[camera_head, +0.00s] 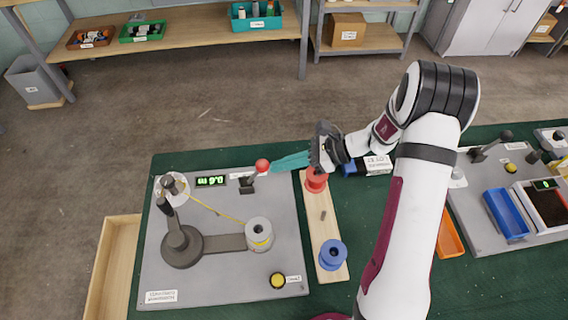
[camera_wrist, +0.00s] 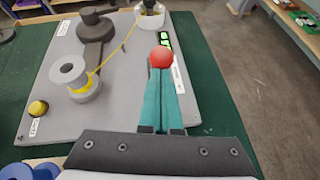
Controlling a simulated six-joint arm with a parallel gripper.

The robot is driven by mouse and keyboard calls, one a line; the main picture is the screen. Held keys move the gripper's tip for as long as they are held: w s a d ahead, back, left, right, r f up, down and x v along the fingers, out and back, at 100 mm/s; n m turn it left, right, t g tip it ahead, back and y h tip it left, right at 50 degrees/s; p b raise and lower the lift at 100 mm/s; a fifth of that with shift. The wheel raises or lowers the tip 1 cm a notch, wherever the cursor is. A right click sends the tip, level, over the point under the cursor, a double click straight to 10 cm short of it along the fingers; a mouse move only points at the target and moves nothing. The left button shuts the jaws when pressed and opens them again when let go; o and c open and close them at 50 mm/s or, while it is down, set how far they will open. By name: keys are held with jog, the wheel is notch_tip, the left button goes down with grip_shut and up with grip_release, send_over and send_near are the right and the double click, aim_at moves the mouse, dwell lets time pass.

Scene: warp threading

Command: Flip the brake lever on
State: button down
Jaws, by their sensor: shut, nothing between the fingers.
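The brake lever has a red ball knob (camera_head: 263,165) on a short dark stem that rises from a dark base (camera_head: 246,184) at the top right of the grey winding plate (camera_head: 210,277). The stem leans to the right in the head view. My gripper (camera_head: 276,164) has teal fingers, which are shut and empty. Their tips point left and lie right beside the red knob. In the wrist view, the knob (camera_wrist: 162,57) shows just at the fingertips (camera_wrist: 160,72); whether they touch it I cannot tell. The lever's stem is hidden behind the fingers there.
The plate also holds a green display (camera_head: 211,181), a swing arm (camera_head: 220,243), a spool with yellow thread (camera_head: 259,235) and a yellow button (camera_head: 278,280). A wooden board with a red spool (camera_head: 316,180) and blue spool (camera_head: 332,255) stands to its right.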

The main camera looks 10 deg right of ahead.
aim_at(258, 166)
jog(key=shift+a+r, duration=0.25)
jog(key=shift+a+r+h, duration=0.65)
jog(key=shift+a+h, duration=0.15)
jog(key=shift+h, duration=0.3)
jog(key=a+h, duration=0.1)
jog(key=a+r+h, duration=0.1)
jog(key=a+h, duration=0.1)
jog(key=shift+a+r+n, duration=0.25)
jog(key=shift+r+n, duration=0.05)
jog(key=shift+r, duration=0.05)
jog(key=a, duration=0.6)
jog(key=shift+a, duration=0.4)
